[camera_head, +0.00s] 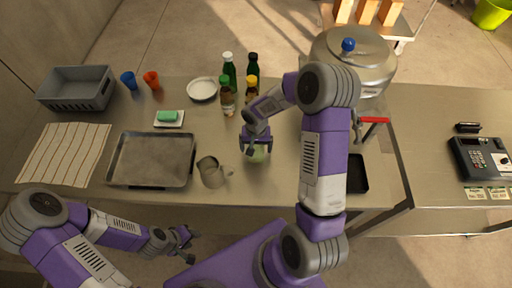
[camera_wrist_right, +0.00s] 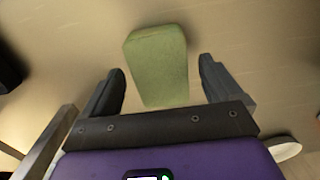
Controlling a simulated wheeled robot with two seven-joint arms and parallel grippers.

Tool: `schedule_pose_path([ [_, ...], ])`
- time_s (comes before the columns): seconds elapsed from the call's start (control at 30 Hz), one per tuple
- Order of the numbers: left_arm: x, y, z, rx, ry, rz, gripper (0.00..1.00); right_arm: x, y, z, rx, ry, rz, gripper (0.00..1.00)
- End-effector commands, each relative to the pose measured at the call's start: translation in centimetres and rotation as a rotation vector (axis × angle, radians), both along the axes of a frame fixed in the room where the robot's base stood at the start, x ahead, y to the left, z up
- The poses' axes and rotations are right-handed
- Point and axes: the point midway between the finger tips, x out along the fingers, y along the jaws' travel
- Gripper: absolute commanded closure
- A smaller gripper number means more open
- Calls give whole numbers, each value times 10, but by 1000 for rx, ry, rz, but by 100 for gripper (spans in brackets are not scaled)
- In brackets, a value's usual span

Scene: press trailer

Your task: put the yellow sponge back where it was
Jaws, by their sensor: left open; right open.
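A pale yellow-green block (camera_wrist_right: 158,66), looking like the sponge, lies on the steel counter; no clearly yellow sponge shows. In the head view it (camera_head: 258,154) is partly hidden under my right gripper (camera_head: 257,145). In the right wrist view the open fingers of this gripper (camera_wrist_right: 160,88) stand apart on either side of the block's near end, with gaps at both sides. A green sponge (camera_head: 167,116) rests on a white dish (camera_head: 181,122) at the left. My left gripper (camera_head: 185,246) is open and empty in front of the counter edge.
A metal tray (camera_head: 150,181), a grey mug (camera_head: 210,172) and a striped cloth (camera_head: 62,153) lie left of the block. Bottles (camera_head: 228,96) stand behind my right gripper. A large dispenser jar (camera_head: 375,65) and a black tray (camera_head: 356,174) are to the right.

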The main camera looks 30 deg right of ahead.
Motion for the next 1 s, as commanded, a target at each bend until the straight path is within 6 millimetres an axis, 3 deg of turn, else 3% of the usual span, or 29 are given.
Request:
schedule_pose_path([
  [0.2, 0, 0, 5, 0, 0, 0, 57, 1, 0, 52, -1, -7, 1, 8],
  [0.43, 0, 0, 8, 0, 0, 0, 57, 1, 0, 93, 0, -4, 1, 8],
  [0.63, 0, 0, 9, 0, 1, 0, 57, 0, 0, 107, 0, -1, 2, 8],
  [1.0, 0, 0, 9, 0, 1, 0, 57, 0, 1, 108, 1, -1, 2, 8],
])
